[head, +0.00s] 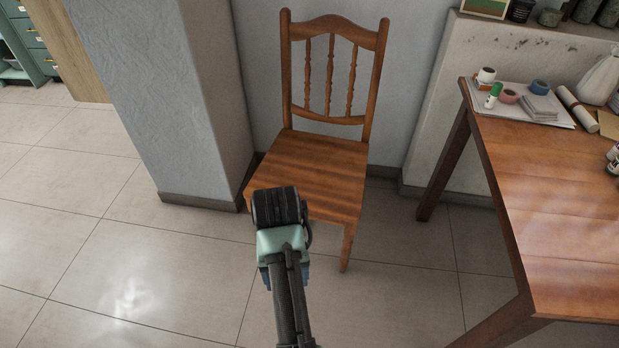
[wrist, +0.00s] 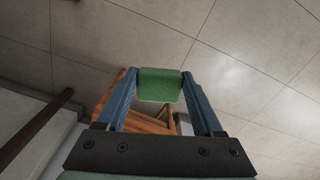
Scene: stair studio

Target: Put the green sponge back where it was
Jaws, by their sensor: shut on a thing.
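The green sponge (wrist: 160,86) is held between the two blue fingers of my gripper (wrist: 160,84) in the wrist view. The fingers press on its left and right sides, and it is clear of the floor. In the head view my arm covers the sponge, and only small blue parts of the gripper show beside the arm. The gripper is in front of the wooden chair (head: 318,165), near the front edge of its seat. Part of the chair (wrist: 148,122) also shows behind the sponge in the wrist view. The visible part of the seat is bare.
A wooden table (head: 560,215) stands at the right, with a green-capped bottle (head: 493,96), a blue tape roll (head: 539,87), papers and a paper roll (head: 578,108) on it. A grey wall pillar (head: 175,90) is left of the chair. The tiled floor (head: 110,260) at left is clear.

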